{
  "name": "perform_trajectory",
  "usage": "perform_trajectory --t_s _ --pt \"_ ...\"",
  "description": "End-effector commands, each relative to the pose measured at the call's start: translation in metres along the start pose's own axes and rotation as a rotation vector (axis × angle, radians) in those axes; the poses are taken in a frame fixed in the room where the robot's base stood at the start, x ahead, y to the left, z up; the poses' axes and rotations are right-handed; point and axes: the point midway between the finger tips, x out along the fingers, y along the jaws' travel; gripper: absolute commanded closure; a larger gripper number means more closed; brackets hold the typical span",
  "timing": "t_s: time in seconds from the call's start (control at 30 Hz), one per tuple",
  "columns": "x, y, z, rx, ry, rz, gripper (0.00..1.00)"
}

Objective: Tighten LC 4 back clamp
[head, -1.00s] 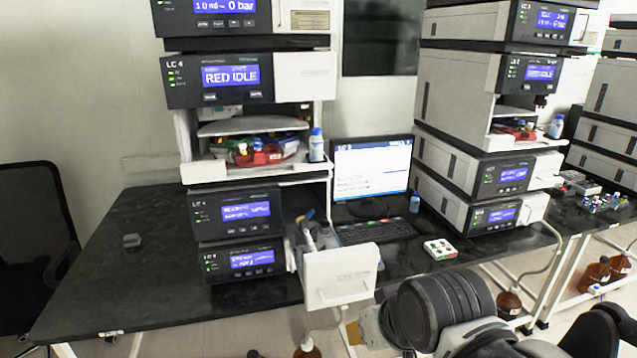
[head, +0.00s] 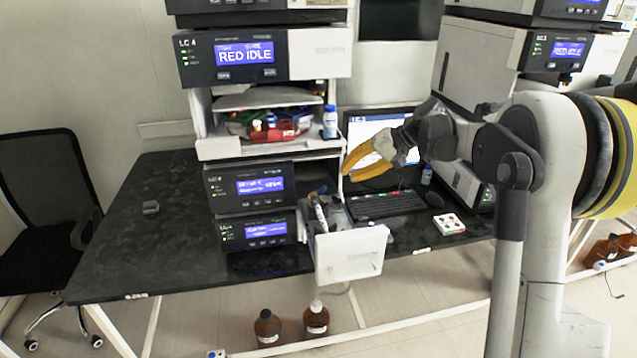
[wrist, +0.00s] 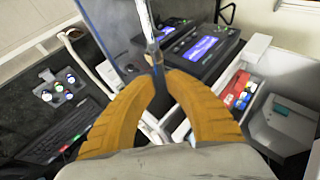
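The LC 4 stack (head: 238,256) stands on the black bench, with its white column door (head: 350,262) swung out at the front right. Small column parts (head: 322,208) sit behind the door; I cannot make out which is the back clamp. My gripper (head: 347,172), with orange fingers, is in the air in front of the monitor, right of the stack. In the wrist view my gripper (wrist: 159,78) has its fingertips close together. A thin silver rod (wrist: 150,30) runs down to the tips; I cannot tell whether it is between them or behind.
A monitor (head: 372,132) and keyboard (head: 385,205) are right of the stack, with a small vial box (head: 449,224) beside them. A shelf with a red tray (head: 275,134) is above. Brown bottles (head: 316,318) stand on the floor. The bench's left side is mostly clear.

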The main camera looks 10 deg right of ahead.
Motion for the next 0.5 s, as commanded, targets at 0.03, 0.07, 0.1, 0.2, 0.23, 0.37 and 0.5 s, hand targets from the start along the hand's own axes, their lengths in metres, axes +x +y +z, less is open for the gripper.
perform_trajectory --t_s 0.03,0.07,0.1,0.2,0.23,0.37,0.5 --pt "0.004 0.009 -0.008 0.005 0.0 -0.021 0.87" --pt "0.006 0.013 -0.012 0.007 -0.001 -0.031 0.87" --pt "0.008 0.017 -0.015 0.008 -0.001 -0.044 0.87" --pt "0.013 0.021 -0.02 0.008 -0.002 -0.061 0.87" --pt "0.015 0.022 -0.02 0.007 -0.003 -0.063 0.87" --pt "0.031 0.022 -0.019 0.007 -0.004 -0.064 0.87" --pt "0.06 0.021 -0.019 0.006 -0.004 -0.063 0.87"
